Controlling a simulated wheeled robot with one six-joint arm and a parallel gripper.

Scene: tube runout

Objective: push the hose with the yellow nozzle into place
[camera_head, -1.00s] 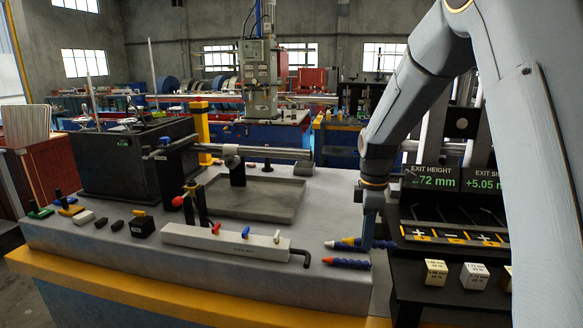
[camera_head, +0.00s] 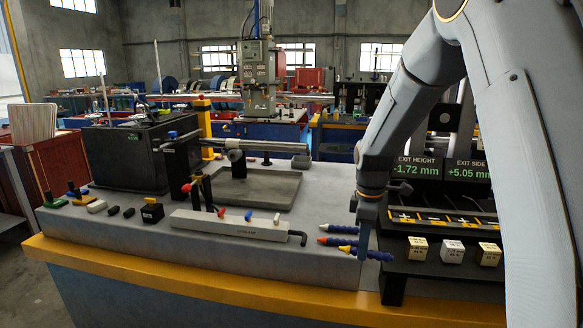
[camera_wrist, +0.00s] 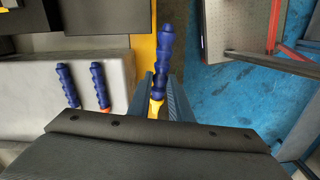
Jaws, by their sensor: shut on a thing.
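The hose with the yellow nozzle has a blue ribbed body (camera_head: 378,255) and a yellow tip (camera_head: 345,249) pointing left. My gripper (camera_head: 362,250) is shut on it. In the wrist view, the fingers (camera_wrist: 159,100) flank the hose near its yellow nozzle (camera_wrist: 155,108), and the blue body (camera_wrist: 164,48) extends up between and beyond them. The held hose is beyond the bench top's right edge, over a yellow strip. Two other blue hoses (camera_wrist: 68,86) (camera_wrist: 98,84) lie on the bench to the left; the nearer one has an orange-red tip (camera_head: 323,240).
A long grey block (camera_head: 232,226) with red, blue and white levers lies on the bench, a bent black rod (camera_head: 300,238) at its right end. A black shelf (camera_head: 425,272) with several small cubes stands right of my gripper.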

